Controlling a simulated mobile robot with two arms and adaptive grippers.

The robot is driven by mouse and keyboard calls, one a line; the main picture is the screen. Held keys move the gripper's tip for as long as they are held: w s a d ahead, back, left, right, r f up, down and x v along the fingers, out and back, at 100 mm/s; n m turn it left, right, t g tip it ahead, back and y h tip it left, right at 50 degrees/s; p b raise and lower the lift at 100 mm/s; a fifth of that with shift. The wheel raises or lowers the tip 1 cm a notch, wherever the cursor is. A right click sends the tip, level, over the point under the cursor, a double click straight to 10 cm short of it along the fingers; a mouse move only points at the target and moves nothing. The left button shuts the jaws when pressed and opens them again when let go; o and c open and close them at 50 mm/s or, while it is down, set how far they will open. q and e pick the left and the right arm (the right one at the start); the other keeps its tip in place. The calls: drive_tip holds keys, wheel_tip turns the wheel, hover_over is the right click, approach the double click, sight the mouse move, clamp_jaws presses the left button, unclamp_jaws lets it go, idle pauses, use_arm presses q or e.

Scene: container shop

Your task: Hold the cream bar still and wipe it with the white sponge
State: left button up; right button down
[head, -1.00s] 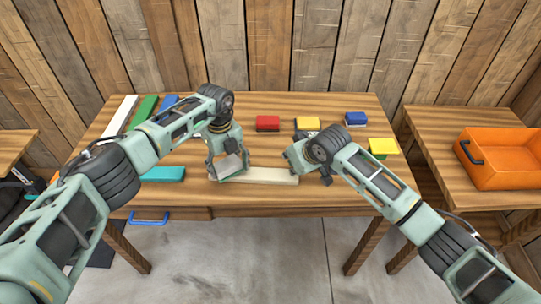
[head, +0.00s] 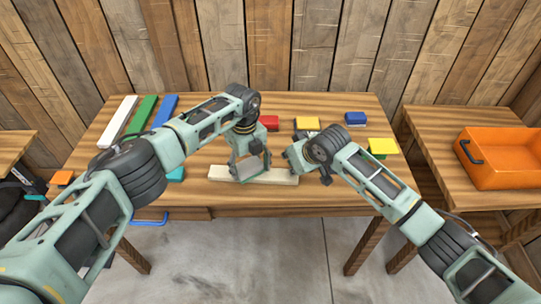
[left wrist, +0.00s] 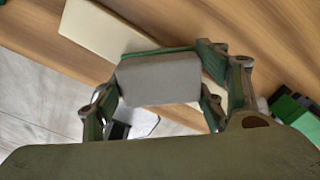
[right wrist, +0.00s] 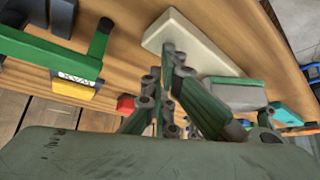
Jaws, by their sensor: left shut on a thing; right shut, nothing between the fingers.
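The cream bar (head: 282,176) lies flat along the front of the wooden table; it also shows in the left wrist view (left wrist: 100,32) and the right wrist view (right wrist: 190,42). My left gripper (head: 250,170) is shut on the white sponge (left wrist: 160,82), which looks pale grey with a green edge. The sponge is over the middle of the bar; whether it touches the bar is hard to tell. My right gripper (right wrist: 172,72) is shut and empty at the right end of the bar. Its fingertips overlap the bar in the right wrist view; contact is unclear.
Red (head: 269,122), yellow (head: 306,123) and blue (head: 355,118) blocks stand behind the bar, with another yellow one (head: 382,147) at right. White, green and blue strips lie back left. A teal block (head: 177,174) is partly hidden. An orange bin (head: 500,165) stands on the right table.

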drive_tip(key=shift+s+d+f, duration=0.15)
drive_tip(key=shift+s+f, duration=0.05)
drive_tip(key=shift+f, duration=0.25)
use_arm(q)
drive_tip(key=shift+a+r, duration=0.1)
drive_tip(key=shift+r, duration=2.95)
use_arm(e)
drive_tip(key=shift+r, duration=0.1)
use_arm(q)
wheel_tip(320, 180, up, 2)
drive_tip(key=shift+w+p, duration=0.15)
drive_tip(key=shift+p, duration=1)
use_arm(e)
drive_tip(key=shift+w+r, duration=0.2)
drive_tip(key=shift+r, duration=0.85)
use_arm(q)
wheel_tip(320, 180, up, 6)
drive_tip(key=p, duration=0.5)
drive_tip(key=shift+f, duration=0.2)
use_arm(e)
wheel_tip(320, 180, up, 5)
drive_tip(key=shift+r, duration=0.2)
